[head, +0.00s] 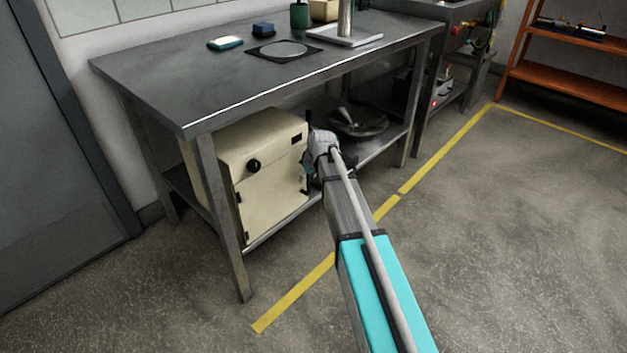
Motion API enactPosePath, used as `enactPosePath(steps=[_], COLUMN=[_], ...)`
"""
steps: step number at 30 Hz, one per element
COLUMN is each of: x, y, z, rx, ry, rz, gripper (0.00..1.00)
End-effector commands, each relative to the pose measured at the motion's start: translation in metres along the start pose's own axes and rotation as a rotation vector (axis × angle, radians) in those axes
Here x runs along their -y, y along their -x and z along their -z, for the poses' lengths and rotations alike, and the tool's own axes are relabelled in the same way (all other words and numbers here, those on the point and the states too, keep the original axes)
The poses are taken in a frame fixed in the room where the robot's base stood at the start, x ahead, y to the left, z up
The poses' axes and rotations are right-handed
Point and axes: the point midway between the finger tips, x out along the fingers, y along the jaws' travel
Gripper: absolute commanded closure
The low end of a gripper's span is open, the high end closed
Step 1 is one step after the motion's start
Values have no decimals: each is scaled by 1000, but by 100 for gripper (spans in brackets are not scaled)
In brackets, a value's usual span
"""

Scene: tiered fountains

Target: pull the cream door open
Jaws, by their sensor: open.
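The cream door (270,185) is the front of a cream box (235,142) on the lower shelf of a metal table. The door looks shut. My arm reaches in from the bottom right. My gripper (306,170) is at the door's right edge, beside a dark upright handle that is partly hidden. The jaws are open; I cannot tell whether they touch the handle.
The table top (190,85) overhangs the box, and a table leg (222,215) stands close in front of its left side. A round metal pan (358,122) lies on the shelf to the right. The floor in front is clear, with a yellow line (295,293).

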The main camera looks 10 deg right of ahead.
Motion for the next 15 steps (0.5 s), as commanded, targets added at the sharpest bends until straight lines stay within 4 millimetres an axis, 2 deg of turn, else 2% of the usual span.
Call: enactPosePath(steps=[13,15], x=[0,0], y=[-3,-3], z=[0,0], rx=[0,0], ry=[0,0], rz=[0,0], gripper=[46,59])
